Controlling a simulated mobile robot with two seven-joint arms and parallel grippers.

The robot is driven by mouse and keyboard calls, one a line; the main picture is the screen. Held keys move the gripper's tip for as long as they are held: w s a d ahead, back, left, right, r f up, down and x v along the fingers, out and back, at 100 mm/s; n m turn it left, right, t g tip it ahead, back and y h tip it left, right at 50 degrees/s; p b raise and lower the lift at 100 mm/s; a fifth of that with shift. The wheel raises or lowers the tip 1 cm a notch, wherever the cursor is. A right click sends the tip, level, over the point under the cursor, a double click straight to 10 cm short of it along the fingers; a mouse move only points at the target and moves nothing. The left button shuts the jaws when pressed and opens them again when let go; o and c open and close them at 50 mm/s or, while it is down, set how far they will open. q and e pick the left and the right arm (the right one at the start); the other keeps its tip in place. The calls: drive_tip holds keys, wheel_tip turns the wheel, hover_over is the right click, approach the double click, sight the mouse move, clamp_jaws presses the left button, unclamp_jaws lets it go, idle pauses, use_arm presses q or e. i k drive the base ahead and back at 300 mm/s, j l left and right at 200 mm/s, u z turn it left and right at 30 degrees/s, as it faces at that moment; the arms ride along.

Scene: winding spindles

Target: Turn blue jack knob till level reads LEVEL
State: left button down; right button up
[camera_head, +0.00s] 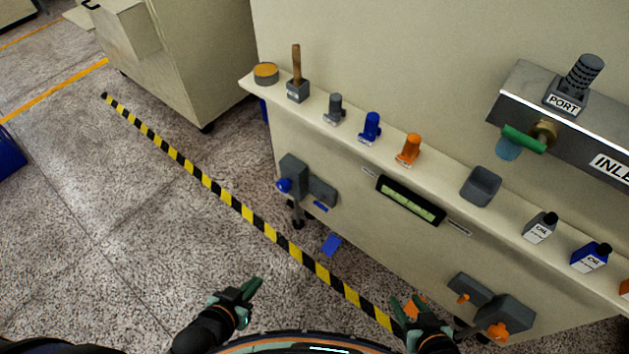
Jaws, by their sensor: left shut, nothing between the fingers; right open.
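The blue jack knob (284,185) sits on the left grey jack (293,170), low on the front of the beige machine. The level (411,201) is a black-framed strip with a pale green vial, mounted below the shelf edge; its bubble is too small to read. My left gripper (252,288) is shut and empty over the floor, below and left of the blue knob, well apart from it.
The shelf (445,178) carries grey, blue and orange fittings, a grey tray (481,186) and oil bottles (540,227). A green-handled valve (524,139) is on the INLET block. A blue plate (331,244) is near the floor. Striped tape (247,213) crosses open floor.

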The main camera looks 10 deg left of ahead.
sight(283, 185)
drive_tip(key=i+j+z, duration=0.15)
drive_tip(key=j+z, duration=0.2)
drive_tip(key=i+j+z, duration=0.1)
drive_tip(key=j+z, duration=0.6)
drive_tip(key=j, duration=0.6)
drive_tip(key=j+z, duration=0.15)
drive_tip(key=j, duration=1.7)
drive_tip(key=i, duration=0.05)
